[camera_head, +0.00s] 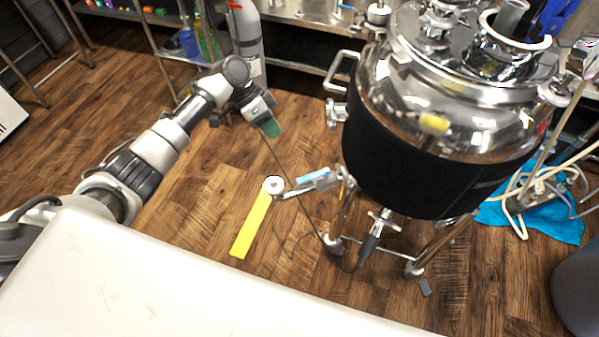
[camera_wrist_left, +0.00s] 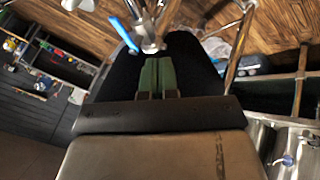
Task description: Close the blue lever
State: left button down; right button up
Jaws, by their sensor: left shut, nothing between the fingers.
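The blue lever (camera_head: 312,175) sits on a metal valve (camera_head: 322,183) low on the left side of the steel kettle (camera_head: 440,110). In the left wrist view the blue lever (camera_wrist_left: 123,35) runs diagonally, up and left of my fingertips, beside a metal fitting. My left gripper (camera_head: 271,129) has green fingers and is in the air, left of and above the lever in the head view. In the left wrist view my left gripper (camera_wrist_left: 158,76) is shut, with its fingers together and nothing between them. It appears apart from the lever. My right gripper is not in view.
A yellow strip (camera_head: 251,226) lies on the wooden floor below the valve's outlet. A grey gas cylinder (camera_head: 247,45) stands behind my left gripper. A blue cloth (camera_head: 540,219) with hoses lies at right. The floor left of the kettle is mostly clear.

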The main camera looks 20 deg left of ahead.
aim_at(313, 176)
pick_arm(q)
jog(key=s+d+f, duration=0.4)
jog(key=d+f, duration=0.2)
jog(key=d, duration=0.2)
jog(key=shift+d+f+m+p, duration=0.25)
jog(key=shift+d+m+p, duration=0.05)
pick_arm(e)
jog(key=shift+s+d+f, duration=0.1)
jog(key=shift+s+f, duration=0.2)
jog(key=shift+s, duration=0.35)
pick_arm(q)
jog(key=shift+s+n+p, duration=0.3)
jog(key=shift+n+p, duration=0.1)
jog(key=shift+p, duration=0.3)
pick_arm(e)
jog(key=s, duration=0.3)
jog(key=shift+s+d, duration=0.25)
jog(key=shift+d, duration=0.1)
